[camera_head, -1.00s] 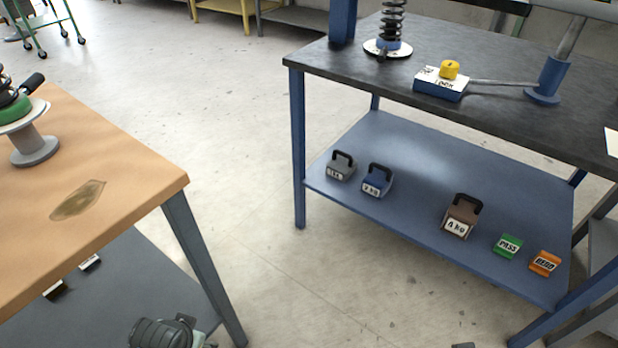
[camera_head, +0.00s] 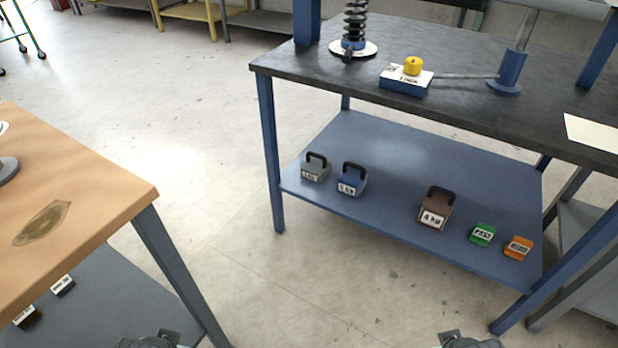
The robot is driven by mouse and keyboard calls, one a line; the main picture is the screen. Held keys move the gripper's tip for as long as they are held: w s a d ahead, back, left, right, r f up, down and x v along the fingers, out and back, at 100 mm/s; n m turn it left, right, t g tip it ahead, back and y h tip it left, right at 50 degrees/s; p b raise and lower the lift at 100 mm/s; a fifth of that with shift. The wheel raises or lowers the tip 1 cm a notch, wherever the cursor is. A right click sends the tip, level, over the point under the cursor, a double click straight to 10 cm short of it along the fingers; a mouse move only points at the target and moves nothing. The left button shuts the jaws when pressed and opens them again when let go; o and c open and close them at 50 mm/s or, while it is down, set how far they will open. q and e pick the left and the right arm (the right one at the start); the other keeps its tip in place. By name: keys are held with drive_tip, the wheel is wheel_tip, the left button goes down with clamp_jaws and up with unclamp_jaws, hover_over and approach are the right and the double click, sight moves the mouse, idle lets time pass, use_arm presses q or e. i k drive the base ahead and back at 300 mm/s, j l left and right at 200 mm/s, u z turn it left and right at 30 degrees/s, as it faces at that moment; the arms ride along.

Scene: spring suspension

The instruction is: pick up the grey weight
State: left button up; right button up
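The grey weight (camera_head: 315,167) has a dark handle on top and a white label. It stands upright at the left end of the blue lower shelf (camera_head: 385,215) of the dark-topped workbench. A blue weight (camera_head: 352,179) stands just to its right, and a brown weight (camera_head: 436,208) is farther right. My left gripper (camera_head: 150,341) and my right gripper (camera_head: 467,341) only just show at the bottom edge, well short of the shelf. Their fingers are cut off, so I cannot tell whether they are open.
Green (camera_head: 482,234) and orange (camera_head: 518,247) blocks lie at the shelf's right. A spring (camera_head: 355,25) and a blue block with a yellow knob (camera_head: 405,82) are on the benchtop (camera_head: 460,105). A wooden table (camera_head: 90,190) stands left. Floor between is clear.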

sight(315, 167)
drive_tip(key=i+l+z, duration=0.15)
drive_tip(key=z, duration=0.2)
drive_tip(key=i+l+z, duration=0.15)
drive_tip(key=z, duration=0.25)
